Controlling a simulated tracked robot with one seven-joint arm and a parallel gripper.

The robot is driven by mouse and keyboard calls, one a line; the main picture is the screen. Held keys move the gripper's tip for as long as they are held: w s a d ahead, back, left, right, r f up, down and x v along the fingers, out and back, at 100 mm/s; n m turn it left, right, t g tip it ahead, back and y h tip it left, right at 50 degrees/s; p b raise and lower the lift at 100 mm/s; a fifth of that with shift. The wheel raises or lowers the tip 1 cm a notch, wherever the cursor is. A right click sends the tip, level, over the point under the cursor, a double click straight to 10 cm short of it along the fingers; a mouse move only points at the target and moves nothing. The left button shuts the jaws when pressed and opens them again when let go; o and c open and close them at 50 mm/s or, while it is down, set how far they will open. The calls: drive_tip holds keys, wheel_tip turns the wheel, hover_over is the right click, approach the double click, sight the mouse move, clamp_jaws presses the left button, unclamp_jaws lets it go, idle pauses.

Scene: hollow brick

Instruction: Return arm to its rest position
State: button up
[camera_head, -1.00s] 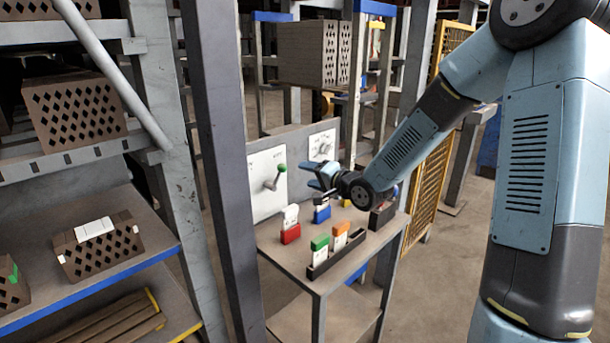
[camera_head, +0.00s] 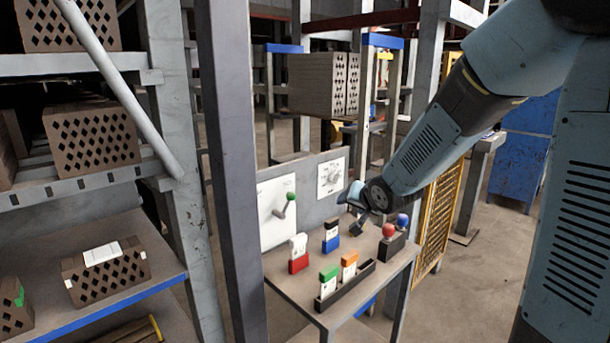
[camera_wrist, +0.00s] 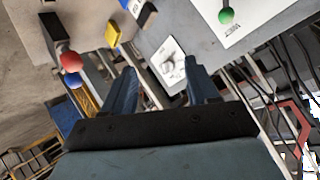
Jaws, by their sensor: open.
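My gripper (camera_head: 357,203) is at the end of my blue-grey arm, above the back right of a small grey table (camera_head: 285,268) in the head view. In the wrist view my gripper (camera_wrist: 157,90) shows two blue fingers spread apart with nothing between them. The fingers point toward the upright panel, where a white sheet with a round dial (camera_wrist: 168,62) shows behind the gap. My arm is still reached out over the table, its elbow bent at the upper right of the head view.
The table holds a red-based block (camera_head: 299,262), a blue-based block (camera_head: 331,243), a black tray (camera_head: 358,281) with green and orange pieces, and a black box with red and blue knobs (camera_head: 389,231). A green-knobbed lever (camera_head: 283,208) is on the panel. Brick shelves (camera_head: 105,262) stand left.

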drive_tip(key=s+d+r+n+g+h, duration=0.1)
drive_tip(key=s+d+r, duration=0.2)
drive_tip(key=s, duration=0.7)
drive_tip(key=s+d+r+n+g+h, duration=0.1)
drive_tip(key=s+d+r+g, duration=0.1)
drive_tip(key=s, duration=0.8)
drive_tip(key=s+d+r+n+g+h, duration=0.1)
drive_tip(key=s+d+r, duration=0.3)
drive_tip(key=s, duration=0.6)
drive_tip(key=shift+s+d+r+g, duration=0.15)
drive_tip(key=shift+d+r+g, duration=0.25)
drive_tip(key=shift+d+g, duration=0.3)
drive_tip(key=shift+d, duration=0.1)
